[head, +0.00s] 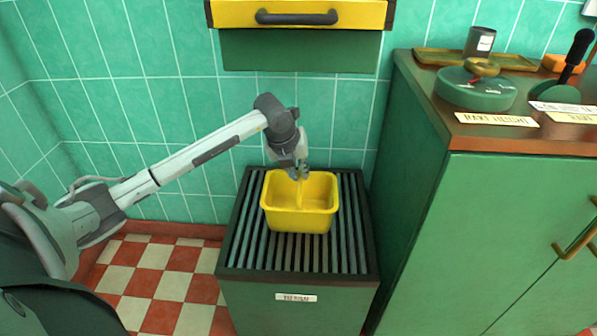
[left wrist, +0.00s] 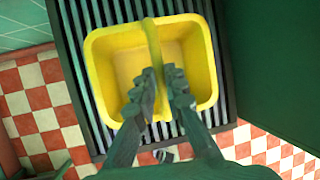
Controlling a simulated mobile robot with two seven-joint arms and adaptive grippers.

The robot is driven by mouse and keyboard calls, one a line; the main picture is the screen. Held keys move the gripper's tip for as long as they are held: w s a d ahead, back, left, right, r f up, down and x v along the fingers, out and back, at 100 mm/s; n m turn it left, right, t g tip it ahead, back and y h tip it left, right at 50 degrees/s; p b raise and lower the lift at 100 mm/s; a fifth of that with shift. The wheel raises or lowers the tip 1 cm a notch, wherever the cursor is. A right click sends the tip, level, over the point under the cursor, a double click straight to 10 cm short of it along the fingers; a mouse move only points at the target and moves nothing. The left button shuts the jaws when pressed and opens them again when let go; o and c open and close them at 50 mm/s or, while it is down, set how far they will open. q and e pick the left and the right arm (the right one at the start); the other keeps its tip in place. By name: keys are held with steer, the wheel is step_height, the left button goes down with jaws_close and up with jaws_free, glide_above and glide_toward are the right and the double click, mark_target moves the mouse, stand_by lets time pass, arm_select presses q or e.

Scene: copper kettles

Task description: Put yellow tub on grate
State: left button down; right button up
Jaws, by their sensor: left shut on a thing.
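The yellow tub (head: 298,222) is an open two-part tub with a raised divider across its middle. It is upright over the dark slatted grate (head: 343,255) on top of a green cabinet; I cannot tell for sure whether its base touches the slats. My left gripper (head: 299,173) reaches down from above and is shut on the tub's middle divider. In the left wrist view the fingers (left wrist: 161,76) close on either side of the divider of the tub (left wrist: 207,60), with the grate (left wrist: 83,18) below. My right gripper is not in view.
A taller green cabinet (head: 480,220) stands close on the right, its wooden top holding a green round lidded thing (head: 475,92), a dark cup (head: 479,43) and labels. A yellow drawer (head: 300,14) hangs above. Tiled wall behind; checkered floor (head: 165,285) is clear at left.

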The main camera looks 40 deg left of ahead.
arm_select(q)
steer(key=c, duration=1.6)
jaws_free()
steer(key=shift+f, duration=0.1)
